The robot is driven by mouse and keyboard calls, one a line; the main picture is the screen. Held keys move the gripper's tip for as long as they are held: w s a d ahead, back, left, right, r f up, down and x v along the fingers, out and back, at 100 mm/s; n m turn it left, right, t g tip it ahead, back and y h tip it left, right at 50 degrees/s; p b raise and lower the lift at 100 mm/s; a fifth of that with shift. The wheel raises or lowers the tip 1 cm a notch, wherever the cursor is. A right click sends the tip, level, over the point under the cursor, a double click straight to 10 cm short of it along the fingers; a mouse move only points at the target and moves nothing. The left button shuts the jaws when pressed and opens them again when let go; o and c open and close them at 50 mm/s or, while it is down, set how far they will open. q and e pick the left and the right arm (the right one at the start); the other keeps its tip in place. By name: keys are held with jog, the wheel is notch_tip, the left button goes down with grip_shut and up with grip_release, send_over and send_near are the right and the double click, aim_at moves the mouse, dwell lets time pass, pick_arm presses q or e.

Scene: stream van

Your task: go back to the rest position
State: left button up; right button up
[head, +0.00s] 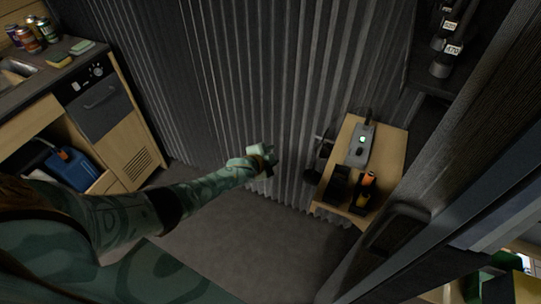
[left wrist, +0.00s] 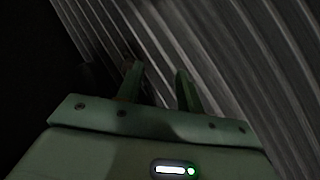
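My left arm reaches in from the left in the head view. Its gripper (head: 266,163) is in front of the dark corrugated curtain (head: 240,70), to the left of the small wooden shelf. In the left wrist view the two green fingers of my left gripper (left wrist: 158,72) stand apart with nothing between them. The curtain's folds (left wrist: 250,60) fill much of the view beyond them. My right gripper is in neither view.
The wooden shelf (head: 394,152) holds a grey device (head: 361,146) with a green light and dark holders with an orange-handled tool (head: 368,180). A kitchen unit (head: 122,150) stands at the left. A dark door frame (head: 470,150) is at the right. Grey floor (head: 250,245) is clear below.

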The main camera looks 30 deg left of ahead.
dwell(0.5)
pick_arm(q)
jog(key=s+f+n+g+y, duration=0.1)
jog(key=s+f+n+g, duration=0.2)
jog(key=s+f, duration=0.9)
jog(key=s+f+n+g, duration=0.3)
jog(key=s+f, duration=0.5)
jog(key=s, duration=0.7)
jog(key=s+d+f+g, duration=0.2)
jog(key=s, duration=1.4)
jog(key=s+d+f+n+g, duration=0.1)
jog(key=s+d+f+g, duration=0.1)
jog(key=s, duration=1.4)
jog(key=shift+f+g, duration=0.4)
jog(key=shift+g, duration=0.2)
